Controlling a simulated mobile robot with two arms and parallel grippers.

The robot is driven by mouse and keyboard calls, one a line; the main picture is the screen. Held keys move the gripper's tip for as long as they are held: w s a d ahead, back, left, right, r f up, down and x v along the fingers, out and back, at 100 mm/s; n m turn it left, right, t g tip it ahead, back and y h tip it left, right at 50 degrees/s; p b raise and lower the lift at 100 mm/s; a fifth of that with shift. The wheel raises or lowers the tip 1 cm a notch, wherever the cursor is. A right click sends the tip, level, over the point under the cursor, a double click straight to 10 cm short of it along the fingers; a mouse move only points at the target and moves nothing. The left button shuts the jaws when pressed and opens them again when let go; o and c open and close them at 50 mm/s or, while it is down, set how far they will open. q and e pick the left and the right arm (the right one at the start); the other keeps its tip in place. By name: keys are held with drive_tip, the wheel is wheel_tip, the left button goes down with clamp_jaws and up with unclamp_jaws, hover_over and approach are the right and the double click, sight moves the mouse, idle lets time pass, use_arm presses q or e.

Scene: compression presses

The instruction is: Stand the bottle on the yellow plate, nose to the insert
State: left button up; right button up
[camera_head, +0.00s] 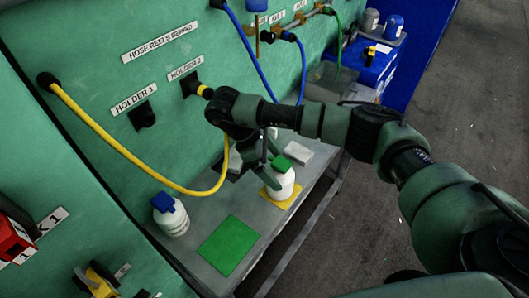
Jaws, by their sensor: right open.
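A white bottle with a green cap (281,179) stands upright on the yellow plate (290,201) on the grey bench. My right gripper (254,172) is open, just left of this bottle and close to its cap; whether a finger touches it I cannot tell. A second white bottle with a blue cap (172,216) stands upright at the bench's left, beside the bare green plate (228,245). Which way the bottles' noses point is too small to tell, and I cannot make out the insert. My left gripper is not in view.
A yellow hose (115,142) loops from the green wall down over the bench near my right gripper. Holder 1 (143,115) is on the wall. Blue hoses and a blue cabinet (372,68) are at the back. Open floor lies to the right.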

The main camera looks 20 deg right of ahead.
drive_tip(key=v, duration=0.8)
